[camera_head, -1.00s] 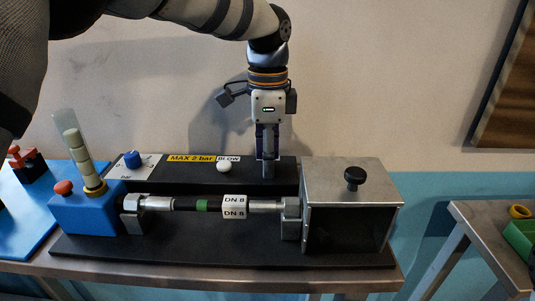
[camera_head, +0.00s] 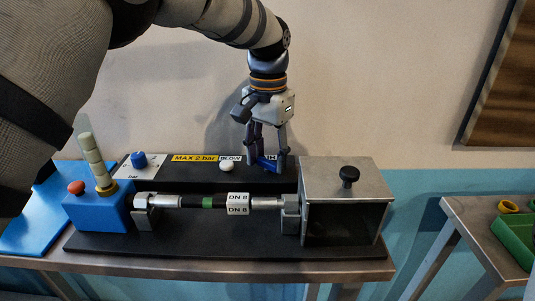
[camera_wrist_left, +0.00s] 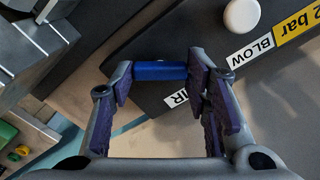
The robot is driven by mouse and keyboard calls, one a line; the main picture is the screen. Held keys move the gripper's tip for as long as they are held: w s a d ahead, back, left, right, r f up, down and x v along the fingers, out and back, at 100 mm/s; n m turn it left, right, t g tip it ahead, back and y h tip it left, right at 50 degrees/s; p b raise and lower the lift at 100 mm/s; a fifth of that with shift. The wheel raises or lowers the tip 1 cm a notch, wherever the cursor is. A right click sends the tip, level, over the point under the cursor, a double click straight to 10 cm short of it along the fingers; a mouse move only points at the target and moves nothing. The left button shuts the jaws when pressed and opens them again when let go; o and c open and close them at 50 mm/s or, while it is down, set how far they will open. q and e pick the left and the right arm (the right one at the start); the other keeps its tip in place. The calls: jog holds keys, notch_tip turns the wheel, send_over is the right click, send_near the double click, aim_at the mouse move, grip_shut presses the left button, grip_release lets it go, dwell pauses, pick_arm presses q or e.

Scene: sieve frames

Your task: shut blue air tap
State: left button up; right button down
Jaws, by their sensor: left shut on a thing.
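The blue air tap (camera_head: 266,163) is a small blue bar handle on the black panel, right of the white BLOW button. In the left wrist view the blue handle (camera_wrist_left: 160,70) lies crosswise between the two fingertips, beside the partly covered AIR label (camera_wrist_left: 176,97). My left gripper (camera_head: 267,165) comes down from above and is shut on this handle, with one finger at each end. The tap's body under the handle is hidden. My right gripper is in neither view.
The white button (camera_head: 227,166) is close to the left of the gripper. The metal box (camera_head: 345,182) with a black knob stands at right. The DN 8 tube (camera_head: 215,202) runs across the front to the blue block (camera_head: 97,213). A wall is close behind.

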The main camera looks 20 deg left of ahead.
aim_at(268, 161)
pick_arm(q)
jog(key=n, duration=0.3)
jog(key=shift+n, duration=2)
jog(key=o, duration=1.2)
jog(key=shift+c, duration=0.2)
jog(key=shift+r, duration=0.1)
notch_tip(268, 161, up, 12)
